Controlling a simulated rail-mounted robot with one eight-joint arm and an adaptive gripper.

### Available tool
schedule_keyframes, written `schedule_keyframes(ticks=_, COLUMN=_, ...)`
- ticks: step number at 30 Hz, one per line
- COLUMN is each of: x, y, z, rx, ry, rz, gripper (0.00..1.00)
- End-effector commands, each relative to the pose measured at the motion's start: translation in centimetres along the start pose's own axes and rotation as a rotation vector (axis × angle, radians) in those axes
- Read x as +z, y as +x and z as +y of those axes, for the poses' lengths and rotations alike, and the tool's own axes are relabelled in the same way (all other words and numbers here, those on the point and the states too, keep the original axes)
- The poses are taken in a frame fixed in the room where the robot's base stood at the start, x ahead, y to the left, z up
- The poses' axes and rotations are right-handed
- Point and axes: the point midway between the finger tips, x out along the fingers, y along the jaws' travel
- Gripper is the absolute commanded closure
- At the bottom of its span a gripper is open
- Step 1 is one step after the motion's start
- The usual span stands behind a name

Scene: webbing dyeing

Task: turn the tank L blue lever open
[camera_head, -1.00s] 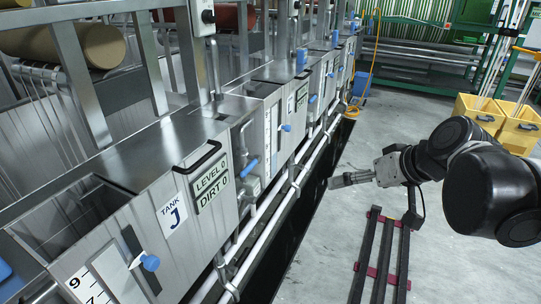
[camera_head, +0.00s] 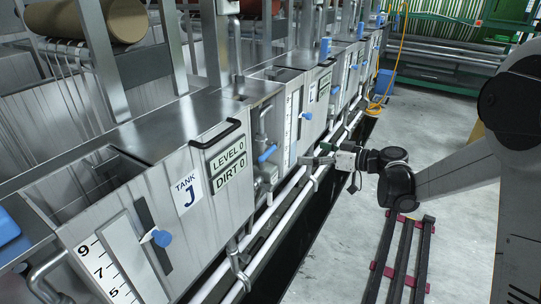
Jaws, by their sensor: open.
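A blue lever (camera_head: 267,153) sits on the pipework between the tank marked J and the tank behind it. A blue knob (camera_head: 306,115) is on the slotted front of that second tank. My gripper (camera_head: 308,160) is open and empty, pointing left close to the pipes at the second tank's lower front. It is right of the blue lever and apart from it. Small details of its fingertips are hard to make out.
The tank J front (camera_head: 225,165) with its own blue knob (camera_head: 162,238) is in the left foreground. White pipes (camera_head: 290,195) run low along the row. A dark rack with red feet (camera_head: 400,265) lies on the floor at right. A yellow hose (camera_head: 397,50) hangs farther back.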

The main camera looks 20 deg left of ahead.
Motion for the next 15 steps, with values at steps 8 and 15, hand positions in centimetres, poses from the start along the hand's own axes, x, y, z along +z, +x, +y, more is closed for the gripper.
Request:
schedule_keyframes(ticks=8, x=4.5, y=4.0, z=1.9, rx=-0.068, ry=-0.110, rz=0.156, gripper=0.00)
schedule_keyframes(ticks=15, x=5.6, y=5.1, z=2.2, rx=-0.084, ry=-0.144, rz=0.206, gripper=0.00)
